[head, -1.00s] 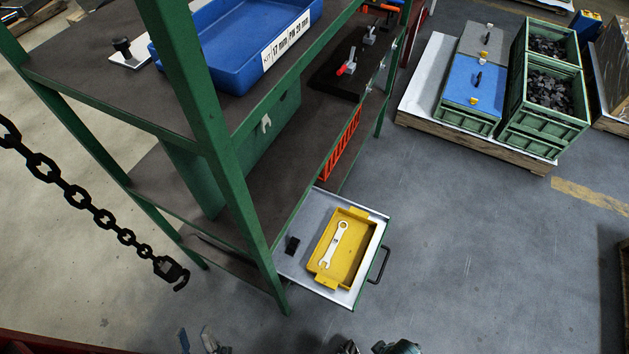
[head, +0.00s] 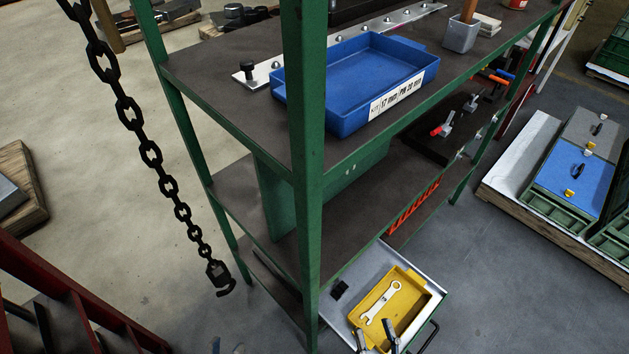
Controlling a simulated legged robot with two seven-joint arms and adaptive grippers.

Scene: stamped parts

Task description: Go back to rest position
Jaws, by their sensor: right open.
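My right gripper (head: 377,340) is at the bottom edge, its two fingertips apart and empty. It appears in front of the near end of a yellow tray (head: 412,313); I cannot tell whether it touches it. A light-coloured wrench (head: 380,302) lies in that tray, which sits in a pulled-out drawer (head: 424,265) with a dark handle. Of my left gripper (head: 228,346), only two small tips show at the bottom edge, left of the shelf post. They look apart with nothing between them; the rest is out of frame.
A green shelf rack (head: 309,190) fills the middle, its post between my grippers. A blue bin (head: 365,72) stands on its top shelf. A black chain with a hook (head: 152,153) hangs at left. A red frame (head: 60,300) is at lower left; green crates (head: 560,205) stand on a pallet at right.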

